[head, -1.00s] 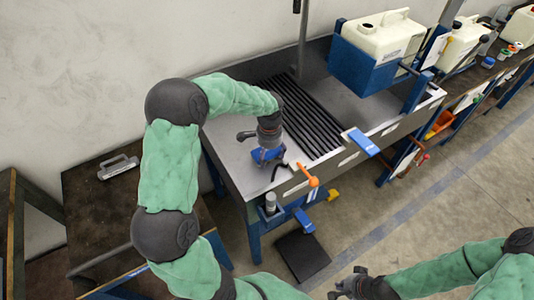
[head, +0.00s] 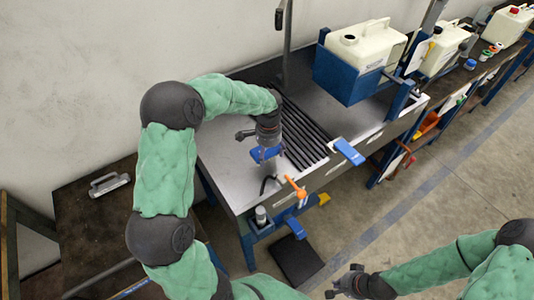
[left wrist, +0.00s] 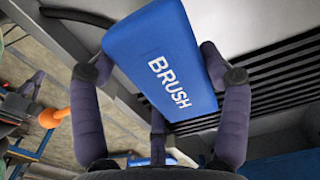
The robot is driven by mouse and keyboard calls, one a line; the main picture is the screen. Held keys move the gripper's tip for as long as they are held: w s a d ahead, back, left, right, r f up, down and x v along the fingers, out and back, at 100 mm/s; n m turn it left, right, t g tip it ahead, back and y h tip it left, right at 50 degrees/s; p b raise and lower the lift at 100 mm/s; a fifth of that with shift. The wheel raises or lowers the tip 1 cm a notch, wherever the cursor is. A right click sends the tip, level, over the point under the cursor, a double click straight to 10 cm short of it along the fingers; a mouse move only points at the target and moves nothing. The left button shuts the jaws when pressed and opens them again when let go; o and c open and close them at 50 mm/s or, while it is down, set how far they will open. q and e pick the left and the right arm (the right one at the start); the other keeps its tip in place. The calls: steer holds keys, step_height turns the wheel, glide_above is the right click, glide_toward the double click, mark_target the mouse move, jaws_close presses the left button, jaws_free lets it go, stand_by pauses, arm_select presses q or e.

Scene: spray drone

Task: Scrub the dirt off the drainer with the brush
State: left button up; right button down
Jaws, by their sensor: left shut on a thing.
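The drainer (head: 305,135) is a set of dark parallel slats set into the grey bench top; it also shows in the left wrist view (left wrist: 270,85). My left gripper (head: 266,150) is shut on a blue brush (left wrist: 165,60), which has "BRUSH" printed in white on its upper face. The brush also shows in the head view (head: 264,154), at the left edge of the drainer. I cannot tell whether it touches the slats. No dirt can be made out, and my left arm hides part of the drainer. My right gripper (head: 340,284) is low in the head view, away from the bench.
A blue holder (head: 340,80) with a cream canister (head: 365,45) stands right of the drainer. A blue tab (head: 349,152) and an orange-handled valve (head: 296,188) sit at the bench's front edge. A metal post rises behind the drainer.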

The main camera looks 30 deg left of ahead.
arm_select(q)
steer(key=shift+r+p, duration=0.85)
steer(key=shift+r, duration=0.6)
